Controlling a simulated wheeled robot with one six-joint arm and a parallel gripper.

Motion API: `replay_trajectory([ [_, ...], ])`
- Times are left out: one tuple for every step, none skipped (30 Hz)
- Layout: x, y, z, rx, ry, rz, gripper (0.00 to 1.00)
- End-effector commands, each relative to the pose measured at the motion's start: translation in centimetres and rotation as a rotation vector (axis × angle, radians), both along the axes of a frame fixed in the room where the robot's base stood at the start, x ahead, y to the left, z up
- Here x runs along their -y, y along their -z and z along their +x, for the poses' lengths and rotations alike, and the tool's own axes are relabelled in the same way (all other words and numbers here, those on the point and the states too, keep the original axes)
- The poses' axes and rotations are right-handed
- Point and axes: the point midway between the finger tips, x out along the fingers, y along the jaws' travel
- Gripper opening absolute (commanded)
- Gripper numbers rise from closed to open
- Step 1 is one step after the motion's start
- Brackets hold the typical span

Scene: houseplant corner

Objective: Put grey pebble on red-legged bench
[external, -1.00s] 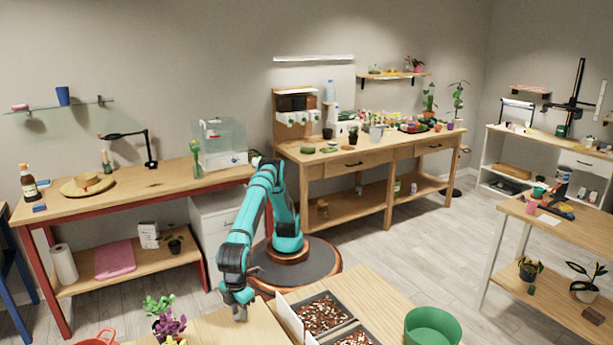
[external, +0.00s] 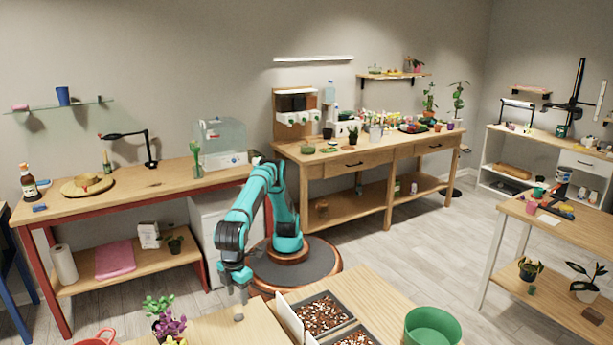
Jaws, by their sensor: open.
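The red-legged bench (external: 118,194) stands at the left, with a wooden top, red legs and a lower shelf. My gripper (external: 242,298) is open, pointing down over the near wooden table (external: 210,328). A small grey lump, which looks like the grey pebble (external: 238,317), rests on that table just below the fingertips. The gap between fingers and pebble is too small to judge well.
Near the pebble are a purple plant (external: 170,326) and soil trays (external: 322,312).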

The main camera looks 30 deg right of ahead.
Motion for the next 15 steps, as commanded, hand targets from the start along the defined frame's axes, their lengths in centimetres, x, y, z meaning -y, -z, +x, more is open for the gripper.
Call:
replay_trajectory([
  [0.0,-0.9,-0.1,-0.001,0.0,0.001,0.49],
  [0.0,-1.3,-0.1,-0.001,0.0,0.001,0.49],
  [0.0,-2.0,-0.1,0.0,0.0,0.001,0.49],
  [0.0,-2.4,-0.1,0.0,0.0,0.0,0.49],
  [0.0,-2.7,-0.1,0.0,0.0,0.0,0.49],
  [0.0,-3.2,-0.1,0.0,0.0,0.0,0.49],
  [0.0,-3.4,-0.1,0.0,0.0,0.0,0.49],
  [0.0,-3.7,-0.1,0.001,0.0,-0.001,0.49],
  [0.0,-3.9,-0.1,0.001,0.0,-0.001,0.49],
  [0.0,-4.1,-0.1,0.001,0.0,-0.001,0.49],
  [0.0,-4.2,-0.1,0.0,0.0,0.0,0.49],
  [0.0,-4.4,-0.1,0.0,0.0,0.0,0.49],
  [0.0,-4.4,-0.1,0.001,0.0,-0.001,0.49],
  [0.0,-4.5,-0.1,0.001,0.0,-0.001,0.49],
  [0.0,-4.5,-0.1,0.001,0.0,-0.001,0.49],
])
